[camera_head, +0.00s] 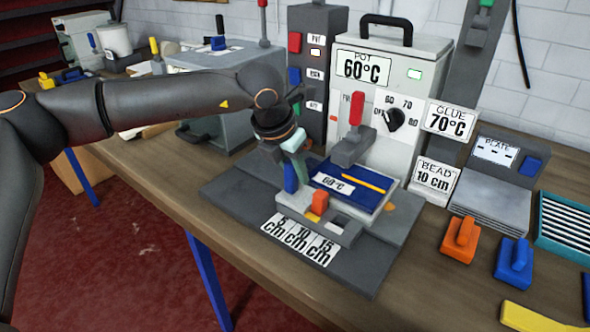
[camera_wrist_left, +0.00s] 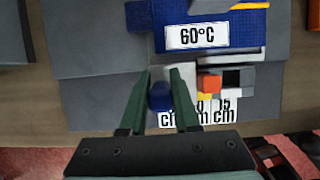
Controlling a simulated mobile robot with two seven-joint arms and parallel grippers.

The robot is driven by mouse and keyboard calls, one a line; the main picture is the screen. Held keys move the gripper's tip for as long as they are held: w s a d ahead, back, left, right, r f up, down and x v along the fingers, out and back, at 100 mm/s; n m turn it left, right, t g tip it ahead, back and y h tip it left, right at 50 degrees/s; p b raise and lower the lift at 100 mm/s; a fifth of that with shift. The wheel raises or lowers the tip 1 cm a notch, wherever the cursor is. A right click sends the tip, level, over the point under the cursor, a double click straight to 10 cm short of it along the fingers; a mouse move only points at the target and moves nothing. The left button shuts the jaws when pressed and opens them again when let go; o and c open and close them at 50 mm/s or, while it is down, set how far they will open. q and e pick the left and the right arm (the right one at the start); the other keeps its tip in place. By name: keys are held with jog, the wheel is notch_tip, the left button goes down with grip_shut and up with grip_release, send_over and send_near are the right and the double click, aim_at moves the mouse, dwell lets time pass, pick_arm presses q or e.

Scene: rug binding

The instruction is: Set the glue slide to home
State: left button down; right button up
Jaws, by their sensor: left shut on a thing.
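My left gripper (camera_head: 292,176) reaches down at the left front of the glue station. Its dark green fingers (camera_wrist_left: 160,78) are shut on an upright blue handle (camera_wrist_left: 160,98), apparently that of the glue slide. The handle also shows in the head view (camera_head: 290,180). Beside it is a dark blue bed (camera_head: 370,197) labelled 60°C, with a yellow strip on it. A scale plate (camera_head: 299,240) marked 5, 10 and 15 cm lies in front, and an orange block (camera_head: 319,203) sits behind it. I see no readable home mark. My right gripper is not in view.
The white glue pot (camera_head: 425,75) with a dial stands behind, and a red-topped lever (camera_head: 356,113) rises beside the bed. Orange (camera_head: 460,243) and blue (camera_head: 514,265) handled blocks lie to the right. The bench front edge is clear.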

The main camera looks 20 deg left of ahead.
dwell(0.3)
pick_arm(q)
jog(key=shift+w+a, duration=0.15)
jog(key=shift+a, duration=0.2)
jog(key=w+a, duration=0.1)
jog(key=a, duration=0.2)
jog(key=w+a, duration=0.1)
jog(key=a, duration=0.3)
jog(key=w+a+p, duration=0.1)
jog(key=w+a, duration=0.1)
jog(key=a, duration=0.2)
jog(key=shift+r, duration=0.1)
jog(key=shift+a, duration=0.2)
jog(key=shift+w+a, duration=0.1)
jog(key=c, duration=0.8)
grip_release()
jog(key=shift+o, duration=0.8)
